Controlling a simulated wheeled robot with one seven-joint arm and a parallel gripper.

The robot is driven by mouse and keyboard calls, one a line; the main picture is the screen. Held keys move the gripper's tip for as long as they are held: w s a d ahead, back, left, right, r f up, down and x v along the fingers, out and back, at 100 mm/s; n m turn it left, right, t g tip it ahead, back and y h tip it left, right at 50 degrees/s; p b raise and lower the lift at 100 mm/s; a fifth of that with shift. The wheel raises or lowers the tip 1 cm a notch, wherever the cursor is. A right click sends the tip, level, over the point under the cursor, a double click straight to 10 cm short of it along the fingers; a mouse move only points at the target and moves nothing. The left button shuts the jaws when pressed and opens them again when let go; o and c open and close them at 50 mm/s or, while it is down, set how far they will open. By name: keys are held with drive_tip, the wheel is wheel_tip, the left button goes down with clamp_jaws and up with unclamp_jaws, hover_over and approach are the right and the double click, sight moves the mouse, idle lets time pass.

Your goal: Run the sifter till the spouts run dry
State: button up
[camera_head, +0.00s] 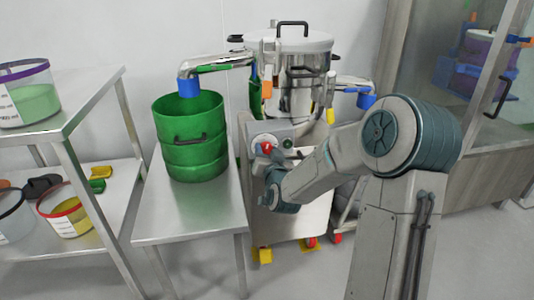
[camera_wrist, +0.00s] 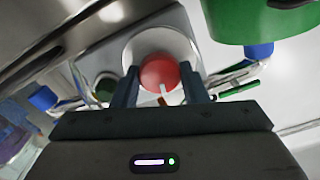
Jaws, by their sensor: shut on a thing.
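The sifter (camera_head: 300,92) stands at the centre back, a steel drum with a pale lid and black handle. One spout with a blue end (camera_head: 188,87) hangs over a green drum (camera_head: 190,137); another blue-ended spout (camera_head: 366,100) points right. The control panel on its front carries a red knob (camera_head: 266,147). In the wrist view the red knob (camera_wrist: 160,73) sits on a round pale plate, between the two fingers of my gripper (camera_wrist: 162,90), which is shut on it. My wrist partly hides the panel in the head view. Whether powder flows from the spouts cannot be told.
The green drum stands on a steel table (camera_head: 190,218). A shelf (camera_head: 65,125) at left holds tubs and scoops. A glass-fronted cabinet (camera_head: 480,70) stands at right. The sifter's cart has yellow and red casters (camera_head: 310,242). The floor at front is partly open.

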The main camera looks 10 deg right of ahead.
drive_tip(key=m+b, duration=0.1)
drive_tip(key=m, duration=1)
drive_tip(key=shift+m+b, duration=0.3)
drive_tip(key=shift+m, duration=0.1)
drive_tip(key=shift+f+m, duration=0.1)
drive_tip(key=shift+m, duration=1.8)
drive_tip(key=o, duration=1)
drive_tip(key=shift+d, duration=0.1)
drive_tip(key=shift+c, duration=0.2)
